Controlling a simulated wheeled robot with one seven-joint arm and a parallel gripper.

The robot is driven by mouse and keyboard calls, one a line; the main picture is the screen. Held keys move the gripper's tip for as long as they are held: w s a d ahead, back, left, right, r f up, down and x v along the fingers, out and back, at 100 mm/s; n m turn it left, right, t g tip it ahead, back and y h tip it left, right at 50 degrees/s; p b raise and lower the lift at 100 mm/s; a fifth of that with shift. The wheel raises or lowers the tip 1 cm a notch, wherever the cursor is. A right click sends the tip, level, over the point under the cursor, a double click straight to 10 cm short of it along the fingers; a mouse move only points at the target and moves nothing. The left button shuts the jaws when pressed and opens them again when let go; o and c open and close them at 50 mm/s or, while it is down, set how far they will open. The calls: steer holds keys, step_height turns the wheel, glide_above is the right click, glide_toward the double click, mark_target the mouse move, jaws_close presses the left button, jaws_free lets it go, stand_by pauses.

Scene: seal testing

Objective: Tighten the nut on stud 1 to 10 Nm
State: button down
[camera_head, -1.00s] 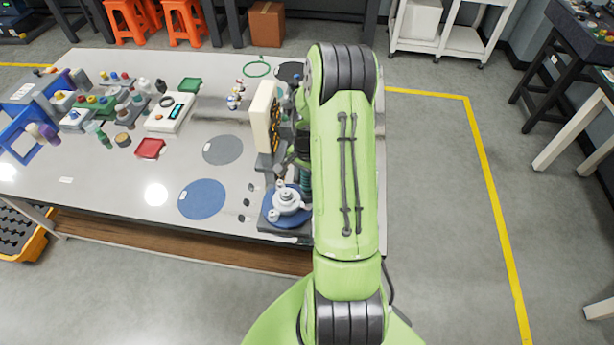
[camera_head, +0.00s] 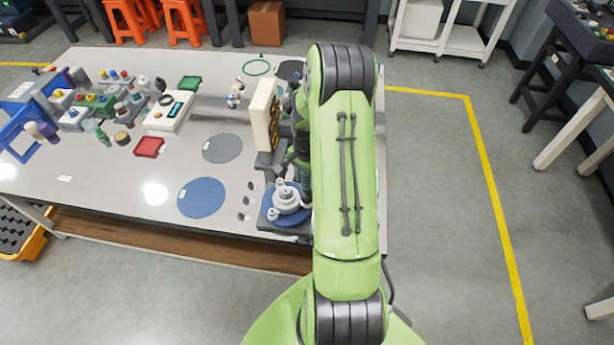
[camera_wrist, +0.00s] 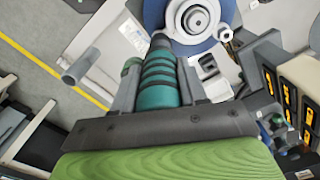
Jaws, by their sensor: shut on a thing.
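My gripper (camera_wrist: 160,78) is shut on a teal, ribbed tool handle (camera_wrist: 159,84), which shows between its fingers in the wrist view. The tool's grey end points toward a round metal flange (camera_wrist: 196,20) on a blue disc. The tool's tip is at the flange's left edge; I cannot tell whether it touches a nut. In the head view the flange (camera_head: 287,199) sits on its dark base at the table's front right, with small raised posts around its hub. My arm hides most of the gripper there. Which post is stud 1, and its nut, I cannot make out.
An upright panel (camera_head: 263,115) with orange displays stands just behind the flange. A blue disc (camera_head: 202,198) and a grey disc (camera_head: 222,148) lie to its left on the table (camera_head: 110,195). Bottles and devices crowd the table's far left.

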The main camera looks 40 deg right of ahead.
steer(key=shift+f+b, duration=0.9)
steer(key=shift+b, duration=0.2)
stand_by(3.1)
steer(key=shift+r, duration=0.1)
steer(key=shift+r+p, duration=1.8)
steer(key=shift+r, duration=0.7)
